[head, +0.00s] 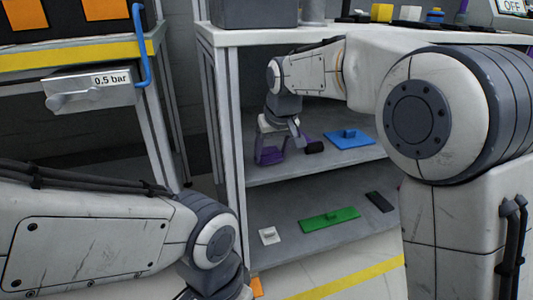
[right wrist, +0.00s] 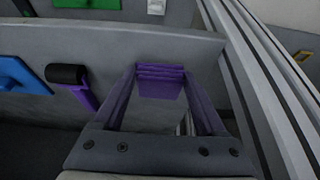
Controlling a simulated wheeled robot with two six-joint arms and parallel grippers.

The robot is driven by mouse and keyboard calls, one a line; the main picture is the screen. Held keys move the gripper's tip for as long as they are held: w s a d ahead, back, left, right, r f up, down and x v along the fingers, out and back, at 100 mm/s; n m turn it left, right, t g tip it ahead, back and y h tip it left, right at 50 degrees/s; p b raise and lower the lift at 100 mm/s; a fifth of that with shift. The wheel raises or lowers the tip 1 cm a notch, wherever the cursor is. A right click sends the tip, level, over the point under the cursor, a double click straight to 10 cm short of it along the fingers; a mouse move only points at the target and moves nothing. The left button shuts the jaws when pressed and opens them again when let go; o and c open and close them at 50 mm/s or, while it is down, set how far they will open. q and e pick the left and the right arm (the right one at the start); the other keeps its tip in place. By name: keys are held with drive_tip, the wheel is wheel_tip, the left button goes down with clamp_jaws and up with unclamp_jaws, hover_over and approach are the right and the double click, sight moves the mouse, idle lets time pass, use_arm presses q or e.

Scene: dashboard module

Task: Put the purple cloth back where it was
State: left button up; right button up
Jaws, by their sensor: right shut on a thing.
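The folded purple cloth (head: 271,156) is between the fingers of my right gripper (head: 277,146), over the left end of the middle shelf (head: 330,160). In the right wrist view, the cloth (right wrist: 160,82) is a small layered bundle gripped at the fingertips of my right gripper (right wrist: 160,85). I cannot tell whether the cloth touches the shelf. My left arm enters at the lower left of the head view, but its fingers are out of frame.
A black-headed tool (head: 314,147) with a purple handle lies just right of the cloth, then a blue float (head: 350,139). The lower shelf holds a green float (head: 329,218), a white switch-like piece (head: 269,236) and a dark block (head: 380,202). A frame post (head: 227,150) stands left.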

sight(267, 147)
drive_tip(key=shift+w+a, duration=0.2)
drive_tip(key=shift+w, duration=0.4)
drive_tip(key=shift+w+a+f+b, duration=0.1)
drive_tip(key=shift+w+a+b, duration=0.1)
drive_tip(key=shift+w, duration=0.45)
drive_tip(key=shift+w+a+b, duration=0.15)
drive_tip(key=shift+w+b, duration=0.05)
drive_tip(key=shift+w, duration=0.4)
drive_tip(key=shift+w+f+b, duration=0.15)
drive_tip(key=shift+f+b, duration=0.3)
drive_tip(key=shift+b, duration=0.05)
drive_tip(key=shift+f+b, duration=0.25)
drive_tip(key=shift+b, duration=0.1)
drive_tip(key=o, duration=1.4)
drive_tip(key=shift+f, duration=0.1)
